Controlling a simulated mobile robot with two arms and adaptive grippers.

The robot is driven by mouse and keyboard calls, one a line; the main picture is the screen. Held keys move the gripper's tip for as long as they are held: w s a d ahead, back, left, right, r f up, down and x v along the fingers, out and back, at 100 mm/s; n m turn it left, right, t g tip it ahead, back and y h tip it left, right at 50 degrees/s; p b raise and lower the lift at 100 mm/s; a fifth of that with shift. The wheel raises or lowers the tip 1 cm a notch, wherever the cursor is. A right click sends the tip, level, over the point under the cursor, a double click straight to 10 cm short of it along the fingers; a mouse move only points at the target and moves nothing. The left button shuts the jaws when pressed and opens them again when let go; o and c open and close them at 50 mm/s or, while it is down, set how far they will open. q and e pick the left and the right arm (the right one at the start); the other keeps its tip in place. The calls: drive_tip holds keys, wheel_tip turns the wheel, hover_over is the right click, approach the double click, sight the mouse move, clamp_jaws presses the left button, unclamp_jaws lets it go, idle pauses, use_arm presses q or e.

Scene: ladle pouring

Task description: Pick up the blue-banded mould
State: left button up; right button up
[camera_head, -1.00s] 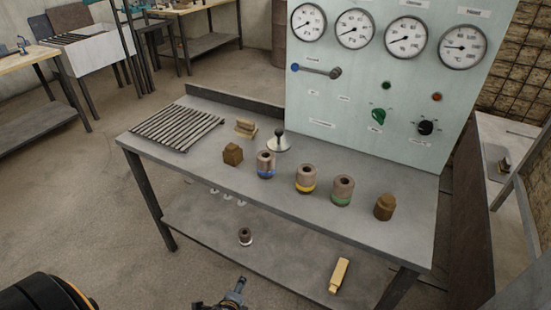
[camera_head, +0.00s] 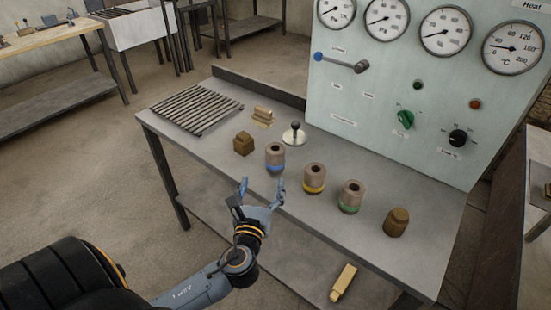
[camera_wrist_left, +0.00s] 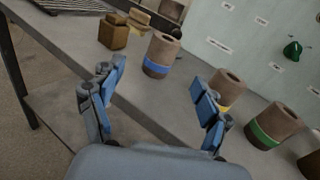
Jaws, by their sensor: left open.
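The blue-banded mould (camera_head: 275,158) is a brown cylinder with a dark hole on top and a blue band low down. It stands upright on the grey bench, at the left end of a row of moulds. It also shows in the left wrist view (camera_wrist_left: 161,55), ahead of the fingers. My left gripper (camera_head: 262,187) is open and empty at the bench's front edge, just short of the mould and not touching it. Its two blue fingers (camera_wrist_left: 155,100) are spread apart in the left wrist view. My right gripper is not in view.
A yellow-banded mould (camera_head: 314,179) and a green-banded mould (camera_head: 351,197) stand to the right. A slatted grate (camera_head: 198,108) lies at the left. A gauge panel (camera_head: 400,95) rises at the back.

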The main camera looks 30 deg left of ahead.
sight(274, 159)
use_arm(q)
drive_tip(key=shift+m, duration=0.5)
drive_tip(key=x, duration=0.8)
drive_tip(key=shift+w+d+r, duration=0.2)
drive_tip(key=shift+w+r, duration=0.05)
drive_tip(key=shift+w, duration=0.2)
drive_tip(key=shift+f+x, duration=0.2)
drive_tip(key=shift+x, duration=0.75)
drive_tip(key=shift+f+x, duration=0.25)
drive_tip(key=shift+x, duration=0.65)
drive_tip(key=shift+f+x, duration=0.2)
drive_tip(key=shift+x, duration=0.75)
drive_tip(key=shift+d, duration=0.1)
drive_tip(key=c, duration=1.4)
